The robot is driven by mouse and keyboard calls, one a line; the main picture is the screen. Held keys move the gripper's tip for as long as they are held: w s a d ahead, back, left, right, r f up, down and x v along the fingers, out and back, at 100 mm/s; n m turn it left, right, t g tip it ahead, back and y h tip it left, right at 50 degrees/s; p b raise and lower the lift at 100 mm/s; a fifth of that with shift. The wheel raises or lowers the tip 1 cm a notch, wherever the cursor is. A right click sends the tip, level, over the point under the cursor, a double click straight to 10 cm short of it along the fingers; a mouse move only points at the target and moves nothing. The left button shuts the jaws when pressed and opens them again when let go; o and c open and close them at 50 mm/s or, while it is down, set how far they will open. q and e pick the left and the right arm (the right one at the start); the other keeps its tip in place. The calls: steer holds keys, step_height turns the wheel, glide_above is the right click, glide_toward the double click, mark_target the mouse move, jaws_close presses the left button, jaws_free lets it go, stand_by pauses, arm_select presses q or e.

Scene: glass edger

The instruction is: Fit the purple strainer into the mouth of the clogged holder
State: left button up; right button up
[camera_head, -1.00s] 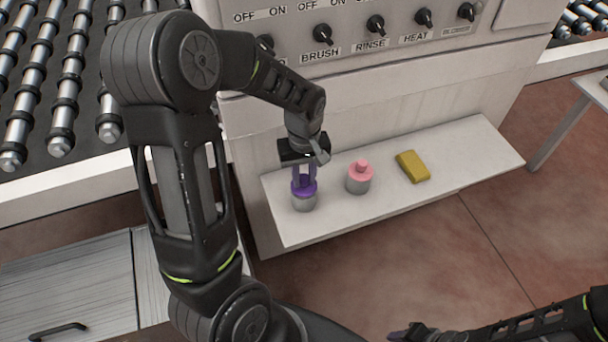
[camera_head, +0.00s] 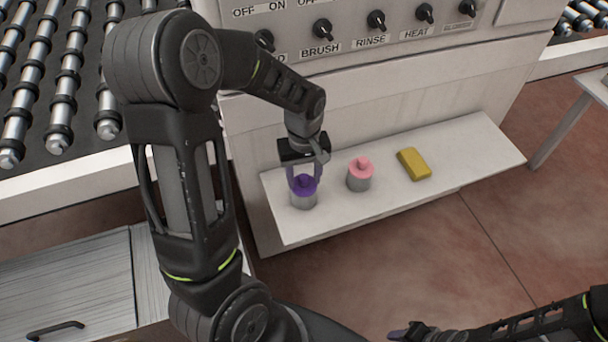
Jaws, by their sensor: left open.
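The purple strainer (camera_head: 304,186) sits at the mouth of a grey cylindrical holder (camera_head: 304,201) near the left end of the white shelf. My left gripper (camera_head: 304,180) is directly above it, pointing down, with its fingers open on either side of the strainer's top. Whether the strainer is fully seated is hard to tell at this size. A second grey holder (camera_head: 359,184) with a pink piece (camera_head: 361,166) in its top stands just to the right. My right gripper (camera_head: 408,332) is low at the bottom edge, far from the holders; its fingers are too unclear to read.
A yellow block (camera_head: 413,163) lies on the white shelf (camera_head: 455,163), right of the pink piece. The machine's panel with black knobs (camera_head: 322,29) rises behind. A roller conveyor (camera_head: 62,90) is at upper left. The shelf's right end is clear.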

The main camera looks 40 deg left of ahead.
steer(key=shift+w+r, duration=0.1)
arm_select(q)
step_height(320, 180, up, 8)
steer(key=shift+f, duration=0.1)
arm_select(e)
steer(key=shift+w+a, duration=0.15)
steer(key=shift+w, duration=0.05)
stand_by(1.0)
